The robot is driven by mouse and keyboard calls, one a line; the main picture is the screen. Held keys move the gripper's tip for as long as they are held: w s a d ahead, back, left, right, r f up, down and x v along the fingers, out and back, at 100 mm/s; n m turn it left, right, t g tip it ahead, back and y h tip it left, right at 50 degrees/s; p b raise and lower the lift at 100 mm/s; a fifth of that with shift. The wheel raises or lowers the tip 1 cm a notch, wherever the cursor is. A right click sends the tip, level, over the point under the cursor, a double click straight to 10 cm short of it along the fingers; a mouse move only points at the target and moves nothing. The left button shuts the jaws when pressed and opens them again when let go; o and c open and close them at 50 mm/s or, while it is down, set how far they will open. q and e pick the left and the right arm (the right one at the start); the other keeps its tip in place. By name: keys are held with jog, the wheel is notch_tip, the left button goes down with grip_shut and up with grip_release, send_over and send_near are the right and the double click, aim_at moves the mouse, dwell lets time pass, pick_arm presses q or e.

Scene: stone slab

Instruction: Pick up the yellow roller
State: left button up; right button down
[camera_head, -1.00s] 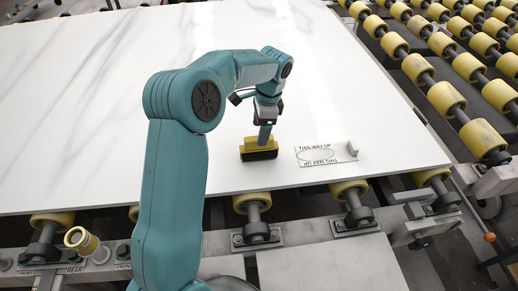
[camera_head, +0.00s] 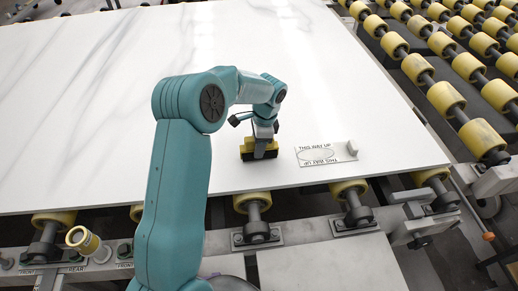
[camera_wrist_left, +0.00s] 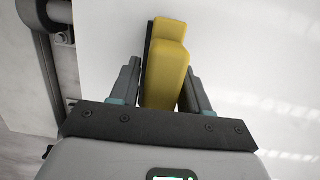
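My left gripper (camera_head: 263,144) is low over the white slab, with its fingers on both sides of a yellow block with a black side (camera_head: 247,153). In the left wrist view, the block (camera_wrist_left: 168,72) lies between the fingers (camera_wrist_left: 160,88), which look open and close to its sides. Whether they touch it is hard to tell. A loose-looking yellow roller (camera_head: 82,240) sits on the frame at the lower left, away from the gripper. My right gripper is not in view.
A white plate marked "THIS WAY UP" (camera_head: 325,154) with a small upright tab lies on the slab (camera_head: 110,120), right of the block. Conveyor rollers (camera_head: 445,97) fill the upper right, and more sit under the slab's front edge. The slab's left part is clear.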

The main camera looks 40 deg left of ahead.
pick_arm(q)
jog(key=shift+c, duration=0.8)
jog(key=shift+w+r, duration=0.1)
jog(key=shift+r, duration=0.05)
jog(key=shift+r, duration=0.25)
notch_tip(320, 180, up, 19)
jog(key=p, duration=0.1)
jog(key=shift+r, duration=0.15)
jog(key=o, duration=0.4)
jog(key=shift+c, duration=0.5)
